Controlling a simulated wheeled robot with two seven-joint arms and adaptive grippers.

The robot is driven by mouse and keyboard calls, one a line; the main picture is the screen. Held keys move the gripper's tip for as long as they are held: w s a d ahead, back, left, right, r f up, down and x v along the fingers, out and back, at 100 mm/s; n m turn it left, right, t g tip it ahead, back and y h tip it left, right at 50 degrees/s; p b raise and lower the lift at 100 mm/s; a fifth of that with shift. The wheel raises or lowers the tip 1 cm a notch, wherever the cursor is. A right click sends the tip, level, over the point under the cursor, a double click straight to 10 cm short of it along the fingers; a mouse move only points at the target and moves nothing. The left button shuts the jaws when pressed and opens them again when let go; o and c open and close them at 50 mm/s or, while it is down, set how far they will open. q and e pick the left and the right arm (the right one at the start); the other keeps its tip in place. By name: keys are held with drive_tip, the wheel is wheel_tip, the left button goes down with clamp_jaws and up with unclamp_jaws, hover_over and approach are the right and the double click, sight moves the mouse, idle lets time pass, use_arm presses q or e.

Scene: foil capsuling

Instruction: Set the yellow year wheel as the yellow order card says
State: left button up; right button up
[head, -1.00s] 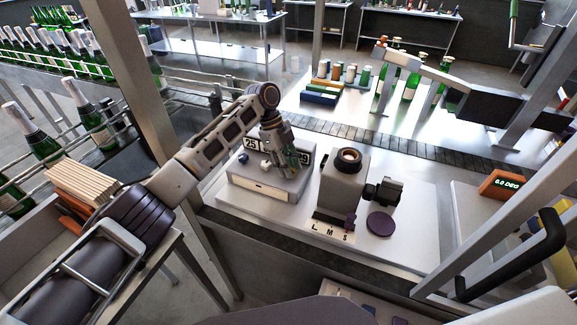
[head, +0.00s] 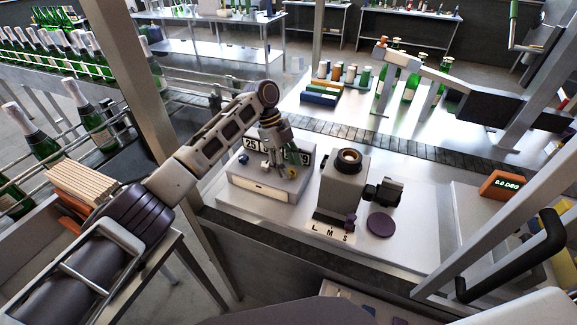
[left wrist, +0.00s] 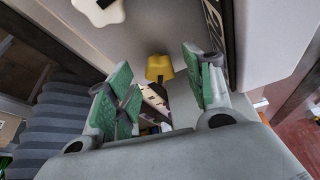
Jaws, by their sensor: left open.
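A grey box with number windows (head: 262,187) stands on the pale worktop. Its left window reads 25 and a 9 shows at the right end; my gripper hides the digits between. Along its front are a blue wheel (head: 243,158), a white wheel (head: 266,166) and the yellow year wheel (head: 292,172). My left gripper (head: 280,168) is open, pointing down at the box beside the yellow wheel. In the left wrist view the yellow wheel (left wrist: 158,67) shows beyond and between the green finger pads, with no visible grip on it. I cannot make out the yellow order card. My right gripper is not in view.
Right of the box stand a grey block with a round brown opening (head: 349,157), a dark device (head: 384,190) and a purple disc (head: 380,224). An orange display (head: 500,185) is farther right. Green bottles line the left. Some worktop around the disc is bare.

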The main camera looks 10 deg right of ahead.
use_arm(q)
drive_tip(key=v, duration=1.1)
drive_tip(key=shift+r, duration=0.2)
drive_tip(key=shift+s+f, duration=0.1)
